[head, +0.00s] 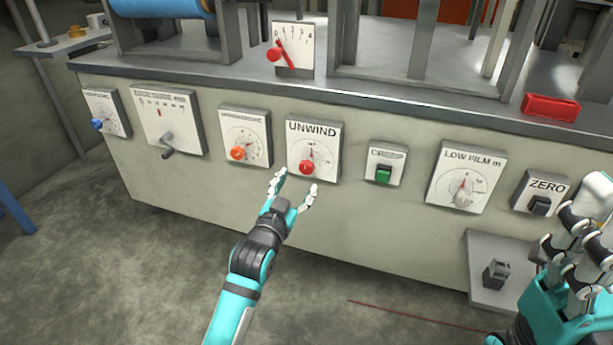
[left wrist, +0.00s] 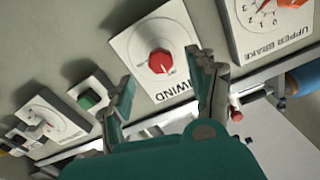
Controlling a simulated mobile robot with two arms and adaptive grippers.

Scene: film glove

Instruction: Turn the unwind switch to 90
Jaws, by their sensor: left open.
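The unwind switch is a round red knob (head: 306,167) on a white panel marked UNWIND (head: 328,142), on the cabinet front. Its narrow pointer points roughly upward in the head view. My left gripper (head: 294,184) is open and empty, just below the knob, its fingertips near the panel's lower edge. In the left wrist view the red knob (left wrist: 160,61) shows between and beyond the two spread fingers of the left gripper (left wrist: 165,80); no contact is visible. My right gripper (head: 588,222) is at the right edge, apart from the switch; its jaw opening is unclear.
An orange knob (head: 237,153) is left of UNWIND, on the UPPER BRAKE panel (left wrist: 242,38). A green switch (head: 383,174) and the LOW FILM dial (head: 464,190) are to the right. A red lever (head: 274,55) stands above, on the cabinet top. The floor (head: 180,260) in front is clear.

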